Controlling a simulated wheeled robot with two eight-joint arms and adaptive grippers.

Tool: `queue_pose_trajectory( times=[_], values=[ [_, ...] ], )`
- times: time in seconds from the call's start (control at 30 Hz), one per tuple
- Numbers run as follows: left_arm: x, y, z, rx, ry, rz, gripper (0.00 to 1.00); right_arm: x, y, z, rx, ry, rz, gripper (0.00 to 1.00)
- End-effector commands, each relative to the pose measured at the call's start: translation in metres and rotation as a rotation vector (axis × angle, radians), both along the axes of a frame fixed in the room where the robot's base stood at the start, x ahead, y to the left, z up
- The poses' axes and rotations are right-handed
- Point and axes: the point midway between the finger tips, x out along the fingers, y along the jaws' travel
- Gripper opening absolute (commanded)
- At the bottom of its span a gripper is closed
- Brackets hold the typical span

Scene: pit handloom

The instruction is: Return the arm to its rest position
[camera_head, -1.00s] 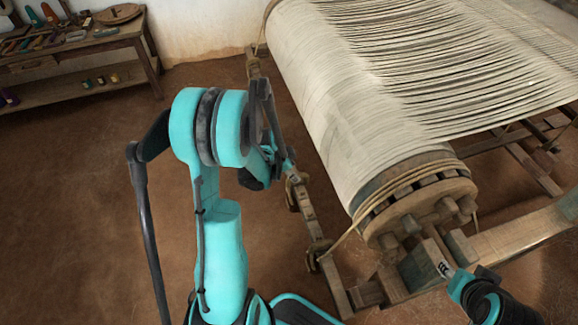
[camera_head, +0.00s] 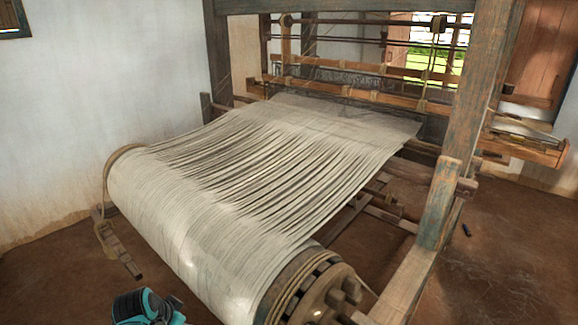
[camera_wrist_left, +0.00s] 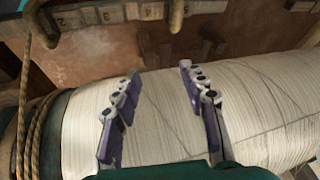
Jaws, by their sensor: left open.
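My left gripper (camera_wrist_left: 160,75) is open, with its two purple-and-grey fingers spread apart and nothing between them in the left wrist view. Behind the fingers lies the white warp roll (camera_wrist_left: 265,115), which also shows in the head view (camera_head: 190,225). Whether the fingers touch the roll cannot be told. In the head view only a teal part of my arm (camera_head: 147,307) shows at the bottom edge; the gripper itself is hidden there. My right gripper is in neither current view.
A numbered wooden bar (camera_wrist_left: 120,14) runs along the top of the left wrist view. Rope (camera_wrist_left: 40,125) wraps the roll's end. The loom's post (camera_head: 468,110) stands at the right in the head view.

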Motion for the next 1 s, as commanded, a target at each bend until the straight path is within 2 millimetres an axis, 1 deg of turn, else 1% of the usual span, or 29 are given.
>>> queue_pose_trajectory(
  times=[0.03, 0.1, 0.2, 0.3, 0.4, 0.5, 0.6, 0.73, 1.0],
  values=[
    [-0.011, -0.016, 0.013, -0.01, -0.008, 0.034, 0.43, 0.0, 0.0, 0.0, 0.0, 0.0, 0.0, 0.4],
    [-0.024, -0.033, 0.028, -0.027, -0.023, 0.097, 0.43, 0.0, 0.0, 0.0, 0.0, 0.0, 0.0, 0.4],
    [-0.045, -0.054, 0.046, -0.058, -0.048, 0.186, 0.43, 0.0, 0.0, 0.0, 0.0, 0.0, 0.0, 0.4],
    [-0.067, -0.073, 0.059, -0.096, -0.078, 0.27, 0.43, 0.0, 0.0, 0.0, 0.0, 0.0, 0.0, 0.4],
    [-0.087, -0.087, 0.067, -0.136, -0.106, 0.341, 0.43, 0.0, 0.0, 0.0, 0.0, 0.0, 0.0, 0.4],
    [-0.102, -0.097, 0.07, -0.17, -0.129, 0.395, 0.43, 0.0, 0.0, 0.0, 0.0, 0.0, 0.0, 0.4],
    [-0.111, -0.102, 0.072, -0.195, -0.144, 0.43, 0.43, 0.0, 0.0, 0.0, 0.0, 0.0, 0.0, 0.4],
    [-0.115, -0.104, 0.073, -0.208, -0.152, 0.449, 0.43, 0.0, 0.0, 0.0, 0.0, 0.0, 0.0, 0.4],
    [-0.115, -0.104, 0.073, -0.21, -0.152, 0.451, 0.43, 0.0, 0.0, 0.0, 0.0, 0.0, 0.0, 0.4]
  ],
)
